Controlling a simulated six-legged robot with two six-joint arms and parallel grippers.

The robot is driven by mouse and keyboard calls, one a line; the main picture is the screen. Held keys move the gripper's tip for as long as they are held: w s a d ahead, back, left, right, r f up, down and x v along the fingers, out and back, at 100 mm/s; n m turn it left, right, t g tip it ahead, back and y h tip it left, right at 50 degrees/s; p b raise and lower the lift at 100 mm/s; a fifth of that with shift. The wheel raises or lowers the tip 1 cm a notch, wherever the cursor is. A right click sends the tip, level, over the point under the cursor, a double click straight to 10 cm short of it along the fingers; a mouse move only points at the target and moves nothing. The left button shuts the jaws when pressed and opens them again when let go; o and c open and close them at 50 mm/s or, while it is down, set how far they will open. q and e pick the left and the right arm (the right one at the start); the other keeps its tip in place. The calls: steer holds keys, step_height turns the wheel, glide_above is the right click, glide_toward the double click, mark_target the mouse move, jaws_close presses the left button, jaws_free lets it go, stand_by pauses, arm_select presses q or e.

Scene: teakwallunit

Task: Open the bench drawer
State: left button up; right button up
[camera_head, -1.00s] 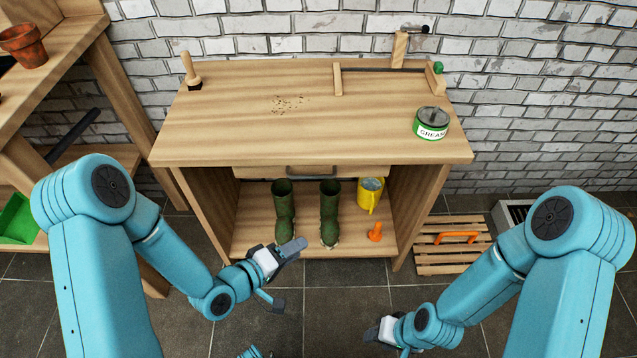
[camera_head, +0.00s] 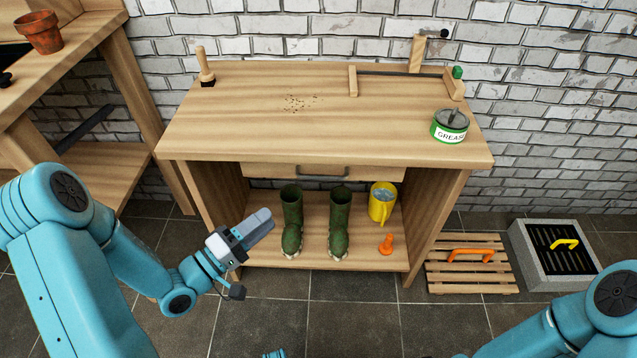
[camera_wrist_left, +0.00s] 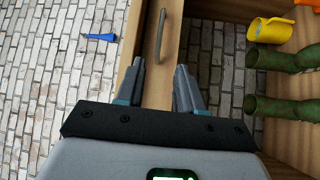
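The wooden bench (camera_head: 235,120) stands against the brick wall. Its drawer (camera_head: 268,170) sits under the top and looks shut, with a dark bar handle (camera_head: 322,172) on its front. My left gripper (camera_head: 254,256) is open and empty, in front of the bench's left side, lower than the handle and left of it. In the left wrist view the handle (camera_wrist_left: 170,32) lies ahead of the left gripper (camera_wrist_left: 160,68), beyond the parted fingertips and apart from them. My right arm shows at the lower right, but its gripper is out of frame.
Green boots (camera_head: 291,215), a yellow watering can (camera_head: 383,203) and an orange object (camera_head: 386,245) stand on the lower shelf. A grease tin (camera_head: 450,126) and a wooden-handled brush (camera_head: 205,66) are on top.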

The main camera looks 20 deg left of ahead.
arm_select(q)
steer(key=b+x, duration=0.1)
steer(key=x, duration=1.4)
steer(key=shift+b, duration=0.4)
steer(key=shift+w+d, duration=0.1)
steer(key=shift+d, duration=0.05)
jaws_close()
